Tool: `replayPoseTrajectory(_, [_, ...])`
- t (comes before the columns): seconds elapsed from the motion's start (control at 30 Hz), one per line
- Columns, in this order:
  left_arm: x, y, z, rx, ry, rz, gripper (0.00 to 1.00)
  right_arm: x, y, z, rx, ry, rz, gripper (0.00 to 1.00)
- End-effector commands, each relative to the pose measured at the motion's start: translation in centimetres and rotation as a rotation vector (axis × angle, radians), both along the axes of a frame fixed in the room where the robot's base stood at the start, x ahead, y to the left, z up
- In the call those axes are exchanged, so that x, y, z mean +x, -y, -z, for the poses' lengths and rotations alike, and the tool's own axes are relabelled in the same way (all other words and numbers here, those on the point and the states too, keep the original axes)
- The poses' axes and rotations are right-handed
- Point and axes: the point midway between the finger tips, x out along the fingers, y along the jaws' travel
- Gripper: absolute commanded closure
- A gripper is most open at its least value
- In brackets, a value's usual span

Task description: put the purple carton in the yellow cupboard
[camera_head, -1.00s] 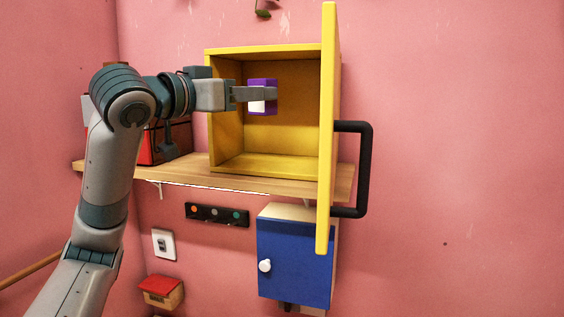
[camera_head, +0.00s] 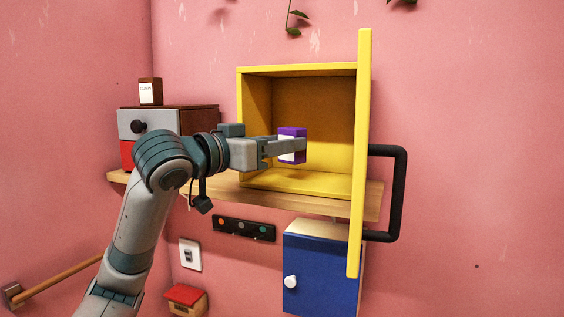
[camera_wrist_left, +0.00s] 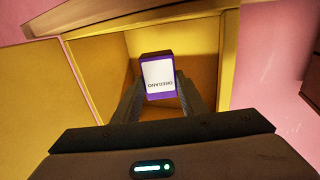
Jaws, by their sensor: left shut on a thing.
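The purple carton (camera_head: 291,132) has a white label and is held up in front of the open yellow cupboard (camera_head: 300,70). My left gripper (camera_head: 297,147) is shut on it. In the left wrist view the carton (camera_wrist_left: 158,92) sits between the fingers (camera_wrist_left: 157,98), its label reading OREGANO upside down, with the cupboard's yellow walls (camera_wrist_left: 200,45) around and behind it. The carton is above the cupboard floor, not touching it. The cupboard door (camera_head: 364,150) stands wide open at the right with a black handle (camera_head: 400,195). My right gripper is not in view.
The cupboard stands on a wooden shelf (camera_head: 225,192). To its left is a drawer box (camera_head: 185,118) with a brown carton (camera_head: 150,90) on top. A blue cabinet (camera_head: 322,270) hangs below. The cupboard's inside looks empty.

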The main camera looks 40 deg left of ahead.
Motion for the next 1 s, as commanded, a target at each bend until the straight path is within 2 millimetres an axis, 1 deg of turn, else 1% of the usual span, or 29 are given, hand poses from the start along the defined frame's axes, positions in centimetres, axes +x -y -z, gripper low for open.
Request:
replayPoseTrajectory(0.43, [0.0, 0.0, 0.3, 0.0, 0.001, 0.0, 0.87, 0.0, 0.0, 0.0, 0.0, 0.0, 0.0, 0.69])
replayPoseTrajectory(0.57, [0.0, 0.0, 1.0, 0.0, 0.001, 0.0, 0.87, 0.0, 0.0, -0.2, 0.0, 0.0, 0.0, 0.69])
replayPoseTrajectory(0.8, [0.0, 0.0, 3.1, 0.0, -0.001, 0.0, 0.87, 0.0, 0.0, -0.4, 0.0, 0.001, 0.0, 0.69])
replayPoseTrajectory(1.0, [-0.1, 0.0, 3.8, 0.0, 0.002, -0.001, 0.87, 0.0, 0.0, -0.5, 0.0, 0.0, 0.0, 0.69])
